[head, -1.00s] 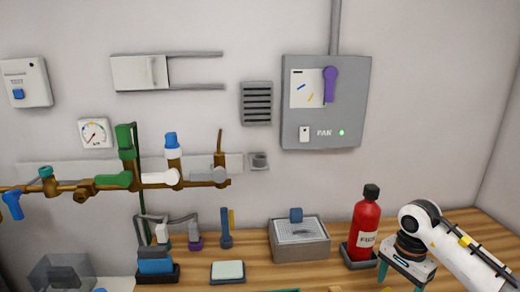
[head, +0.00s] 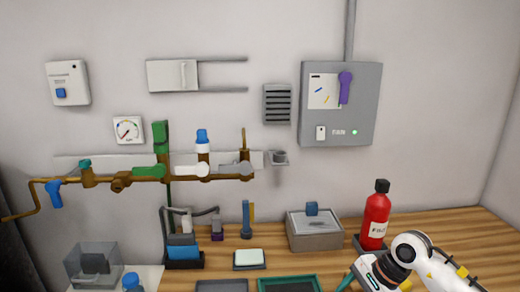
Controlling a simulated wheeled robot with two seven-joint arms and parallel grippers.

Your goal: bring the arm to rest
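My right arm, white with dark joints, comes in from the lower right corner. Its gripper (head: 358,284) hangs low at the bottom edge, left of and in front of the red fire extinguisher. One teal fingertip shows at the wide outer edge of the gripper body; the other is mostly cut off by the frame. The spread finger looks open, and I see nothing held. My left arm and gripper are not in view.
The red extinguisher (head: 376,218) stands close behind my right arm. A grey lidded box (head: 315,240), a dark green-rimmed tray (head: 262,284) and a pale pad (head: 249,258) are on the wooden table. Brown pipes (head: 120,182) and a grey panel (head: 360,120) are on the wall.

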